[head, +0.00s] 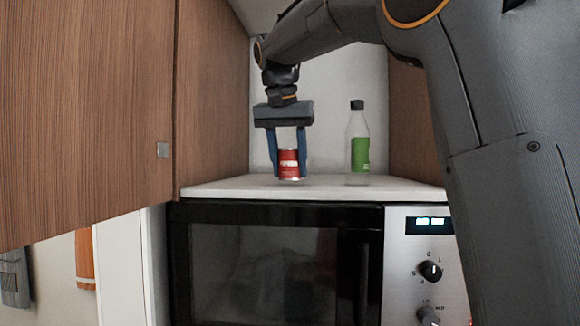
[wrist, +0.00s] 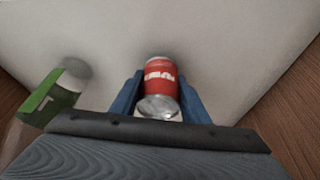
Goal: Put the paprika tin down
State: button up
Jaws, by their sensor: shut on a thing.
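The paprika tin (head: 289,164) is a small red can with a pale label and a silver end. It is upright between the blue fingers of my gripper (head: 288,166), at the white shelf (head: 225,188) above the microwave. In the wrist view the tin (wrist: 160,85) sits between both fingers, its silver end towards the camera. My gripper (wrist: 159,97) is shut on it from above. The tin's bottom is at or just above the shelf; I cannot tell if it touches.
A clear bottle (head: 358,140) with a green label and dark cap stands right of the tin. It also shows at the left in the wrist view (wrist: 45,98). Wooden panels (head: 212,90) bound the shelf on both sides. The microwave (head: 275,265) is below.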

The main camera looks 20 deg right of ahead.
jog(key=shift+f, duration=0.5)
jog(key=o, duration=1.1)
jog(key=shift+f, duration=0.15)
jog(key=b+v, duration=0.2)
jog(key=v, duration=1)
jog(key=shift+b, duration=0.35)
